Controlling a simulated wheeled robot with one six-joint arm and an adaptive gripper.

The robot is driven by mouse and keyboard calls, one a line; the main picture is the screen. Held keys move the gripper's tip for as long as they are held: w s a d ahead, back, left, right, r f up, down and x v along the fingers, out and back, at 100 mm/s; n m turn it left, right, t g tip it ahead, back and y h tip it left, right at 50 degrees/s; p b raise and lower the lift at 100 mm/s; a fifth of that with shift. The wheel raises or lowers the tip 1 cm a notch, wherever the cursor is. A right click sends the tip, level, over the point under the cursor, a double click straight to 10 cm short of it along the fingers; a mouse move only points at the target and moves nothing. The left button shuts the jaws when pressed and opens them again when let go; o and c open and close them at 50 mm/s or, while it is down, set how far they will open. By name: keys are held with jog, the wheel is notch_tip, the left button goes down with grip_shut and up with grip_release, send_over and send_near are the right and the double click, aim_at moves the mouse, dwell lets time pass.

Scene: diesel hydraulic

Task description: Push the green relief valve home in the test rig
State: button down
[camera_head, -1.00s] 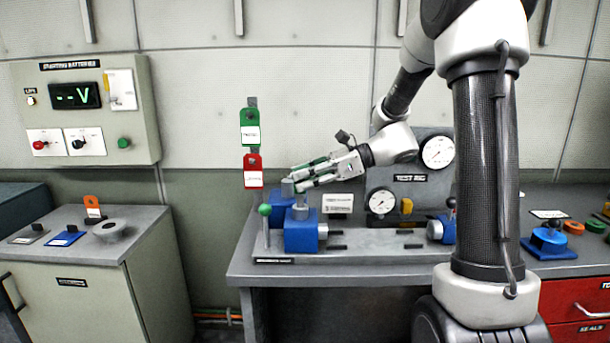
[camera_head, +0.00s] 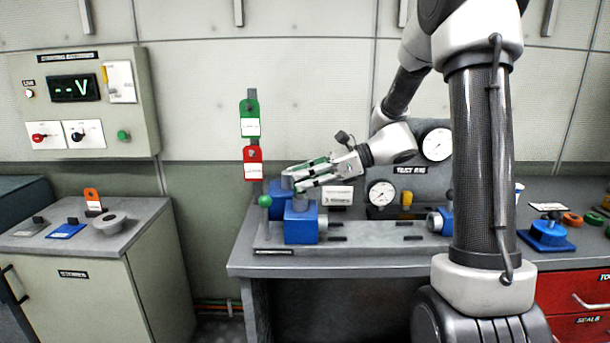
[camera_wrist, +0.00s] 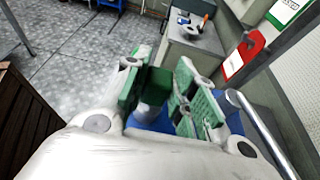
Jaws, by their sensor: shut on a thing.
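My gripper (camera_head: 296,182) is over the front blue block (camera_head: 300,226) at the left end of the test rig, tilted down to the left. In the wrist view its green-padded fingers (camera_wrist: 165,92) are closed around a dark green piece (camera_wrist: 156,82), which looks like the relief valve. A pale grey cylinder (camera_wrist: 149,111) shows just below it, near the blue block. In the head view a grey stem (camera_head: 300,205) stands between the fingertips and the block. The fingers hide most of the valve, so I cannot tell how deep it sits.
A green-knobbed lever (camera_head: 265,201) stands just left of the block. Green (camera_head: 249,118) and red (camera_head: 253,163) tags hang behind it. A second blue fitting (camera_head: 439,221) is on the rig's right. Gauges (camera_head: 381,193) stand behind. The rig's middle is mostly clear.

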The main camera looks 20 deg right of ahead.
jog(key=c, duration=1.1)
grip_release()
jog(key=v, duration=1.2)
jog(key=s+d+f+n+g+h, duration=0.25)
jog(key=s+f+n+h, duration=0.2)
jog(key=f, duration=0.25)
jog(key=s+d+r+n+h, duration=0.1)
jog(key=s+d+n+h, duration=0.1)
jog(key=s+n+h, duration=0.4)
jog(key=s+d+r+n+h, duration=0.1)
jog(key=s+d+n+h, duration=0.1)
jog(key=s+n, duration=0.7)
jog(key=s+a+r+n+t, duration=0.1)
jog(key=s+a+r+n+t+h, duration=0.1)
jog(key=s+a+r, duration=0.1)
jog(key=shift+a+r+t, duration=0.25)
jog(key=shift+r, duration=0.05)
